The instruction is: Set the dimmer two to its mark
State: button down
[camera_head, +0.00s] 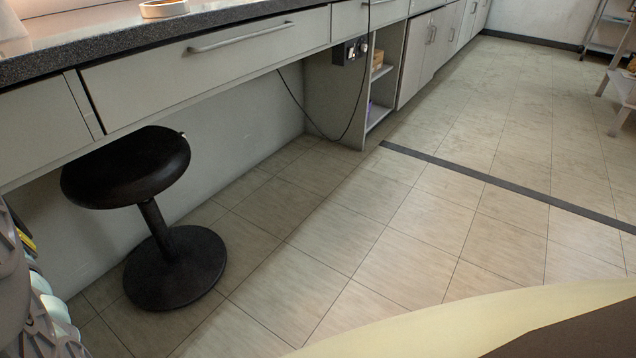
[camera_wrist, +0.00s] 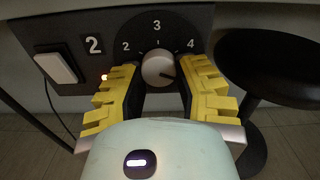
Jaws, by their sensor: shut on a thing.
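In the wrist view, a round pale dimmer knob (camera_wrist: 158,68) sits on a dark dial with the white numbers 2, 3 and 4 around its upper side. A white "2" label (camera_wrist: 93,43) is on the panel to its left. My gripper (camera_wrist: 160,70) has its yellow ribbed fingers on either side of the knob and is shut on it. A dark line shows on the knob's lower right; whether it is the pointer is hard to tell. No separate target mark can be made out. My gripper's fingers do not show in the head view.
A white rocker switch (camera_wrist: 57,66) and a small orange light (camera_wrist: 104,77) are on the panel. A black stool (camera_head: 126,168) stands under the counter (camera_head: 210,40). A dark box (camera_head: 350,51) with a hanging cable is on the cabinet side. The tiled floor (camera_head: 400,230) is open.

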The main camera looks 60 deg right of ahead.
jog(key=shift+r+n+p, duration=0.2)
jog(key=shift+n+p, duration=2.25)
jog(key=shift+n, duration=6.1)
jog(key=shift+r+n+p, duration=0.2)
jog(key=shift+n+p, duration=2.2)
jog(key=shift+n, duration=6.15)
jog(key=c, duration=0.6)
grip_release()
jog(key=shift+w+r, duration=0.1)
